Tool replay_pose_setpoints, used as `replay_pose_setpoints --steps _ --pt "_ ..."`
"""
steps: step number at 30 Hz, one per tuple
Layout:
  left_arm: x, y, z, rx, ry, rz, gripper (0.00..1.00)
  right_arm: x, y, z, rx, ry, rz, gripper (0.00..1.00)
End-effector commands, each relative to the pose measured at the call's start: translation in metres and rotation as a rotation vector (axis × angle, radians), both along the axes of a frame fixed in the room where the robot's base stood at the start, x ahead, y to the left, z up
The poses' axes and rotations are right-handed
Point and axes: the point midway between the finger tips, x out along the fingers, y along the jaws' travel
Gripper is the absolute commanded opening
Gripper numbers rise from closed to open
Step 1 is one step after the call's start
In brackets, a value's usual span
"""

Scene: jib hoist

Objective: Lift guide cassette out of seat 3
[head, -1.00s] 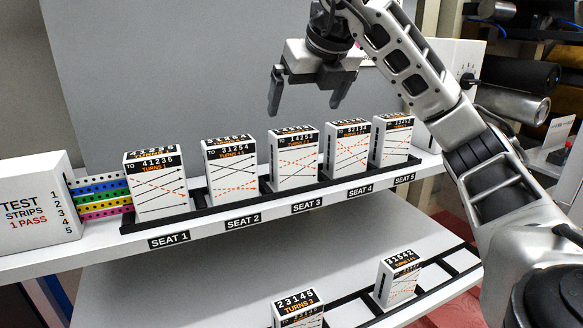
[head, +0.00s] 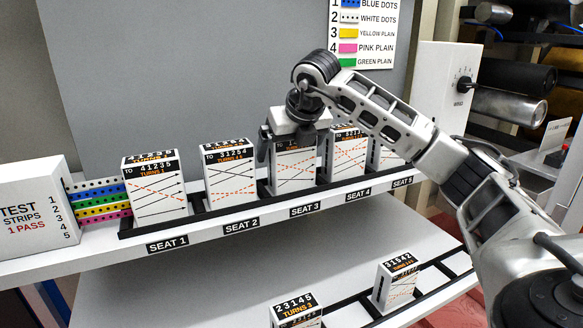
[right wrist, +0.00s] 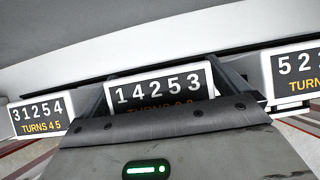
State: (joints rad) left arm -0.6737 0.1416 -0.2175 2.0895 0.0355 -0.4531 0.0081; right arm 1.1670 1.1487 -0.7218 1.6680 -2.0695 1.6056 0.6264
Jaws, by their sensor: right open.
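The guide cassette (head: 294,172) in seat 3 is a white block with a black top label and crossing dashed lines on its face. It stands upright in the black rack. In the right wrist view its label (right wrist: 158,88) reads 14253. My right gripper (head: 293,147) is open and lowered over the top of this cassette, with one finger on each side. The gripper body hides most of the cassette's top in the head view. I cannot tell if the fingers touch it. My left gripper is not in view.
Close neighbours are the seat 2 cassette (head: 230,175) and the seat 4 cassette (head: 347,155). The seat 1 cassette (head: 155,190) and test strips box (head: 35,205) stand further left. A lower shelf (head: 200,285) holds two more cassettes. Space above the rack is clear.

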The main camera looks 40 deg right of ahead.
Motion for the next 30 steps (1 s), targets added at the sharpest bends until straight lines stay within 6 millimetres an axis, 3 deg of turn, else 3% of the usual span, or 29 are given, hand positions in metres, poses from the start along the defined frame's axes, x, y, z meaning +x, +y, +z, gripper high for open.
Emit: replay_pose_setpoints --steps 5,10,22,27,30 --pt "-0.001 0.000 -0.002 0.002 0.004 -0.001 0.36 0.000 0.000 0.000 0.000 0.000 0.000 0.97" --pt "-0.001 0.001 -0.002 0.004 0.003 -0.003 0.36 0.000 0.000 0.000 0.000 0.000 0.000 0.50" --pt "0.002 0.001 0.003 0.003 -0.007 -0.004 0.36 0.001 0.000 0.009 0.001 -0.005 0.000 0.49" --pt "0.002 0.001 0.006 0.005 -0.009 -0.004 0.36 0.001 0.001 0.033 0.003 -0.009 0.000 0.49" --pt "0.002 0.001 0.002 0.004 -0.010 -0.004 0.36 -0.014 0.006 0.051 -0.001 -0.011 0.003 0.49"
